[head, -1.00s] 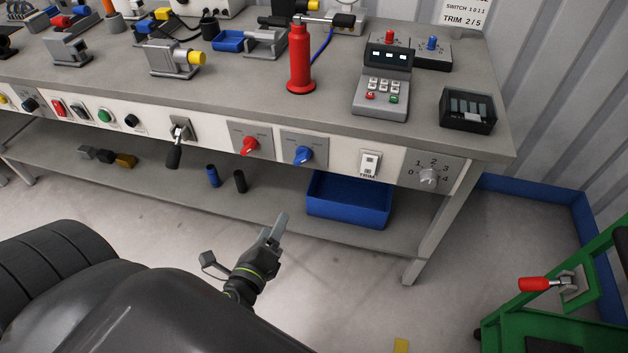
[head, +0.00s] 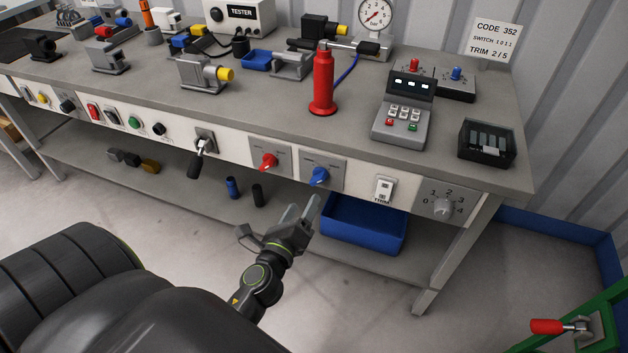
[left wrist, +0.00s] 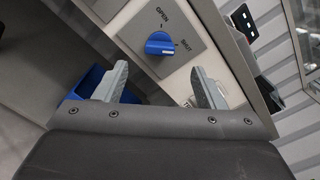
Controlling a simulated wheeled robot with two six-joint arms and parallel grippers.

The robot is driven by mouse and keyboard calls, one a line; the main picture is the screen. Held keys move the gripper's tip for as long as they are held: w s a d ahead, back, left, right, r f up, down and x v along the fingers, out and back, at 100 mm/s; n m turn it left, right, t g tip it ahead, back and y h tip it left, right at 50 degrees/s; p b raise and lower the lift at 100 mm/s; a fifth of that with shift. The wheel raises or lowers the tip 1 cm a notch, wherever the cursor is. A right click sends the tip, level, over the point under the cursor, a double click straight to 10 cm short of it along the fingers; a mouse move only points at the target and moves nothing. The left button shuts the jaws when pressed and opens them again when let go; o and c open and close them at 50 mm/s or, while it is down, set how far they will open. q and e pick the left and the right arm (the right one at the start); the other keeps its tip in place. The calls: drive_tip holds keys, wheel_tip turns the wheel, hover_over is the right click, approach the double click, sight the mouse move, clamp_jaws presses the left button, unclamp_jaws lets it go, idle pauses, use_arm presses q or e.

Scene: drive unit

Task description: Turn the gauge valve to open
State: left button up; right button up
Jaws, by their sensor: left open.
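The blue knob (head: 319,177) is on a grey plate on the bench's front panel, right of a similar red knob (head: 269,161). In the left wrist view the blue knob (left wrist: 159,43) sits by the words OPEN and SHUT, and its handle lies roughly toward SHUT. A round pressure gauge (head: 375,15) stands at the back of the bench. My left gripper (head: 302,209) is open and empty, below and in front of the blue knob, apart from it. In the left wrist view the blue knob appears beyond the gap between the fingers (left wrist: 160,72). My right gripper is not in view.
A trim switch (head: 384,188) and a numbered dial (head: 442,206) are to the right on the panel. A black-handled lever (head: 199,158) sticks out to the left. A blue bin (head: 362,225) stands on the lower shelf behind my gripper. Floor in front is clear.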

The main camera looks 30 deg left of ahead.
sight(315, 182)
use_arm(q)
drive_tip(key=x, duration=0.8)
drive_tip(key=shift+w+a, duration=0.1)
drive_tip(key=shift+w, duration=0.1)
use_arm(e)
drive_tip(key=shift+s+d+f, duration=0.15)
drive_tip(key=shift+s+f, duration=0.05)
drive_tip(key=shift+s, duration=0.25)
use_arm(q)
drive_tip(key=shift+c, duration=0.4)
drive_tip(key=c, duration=0.9)
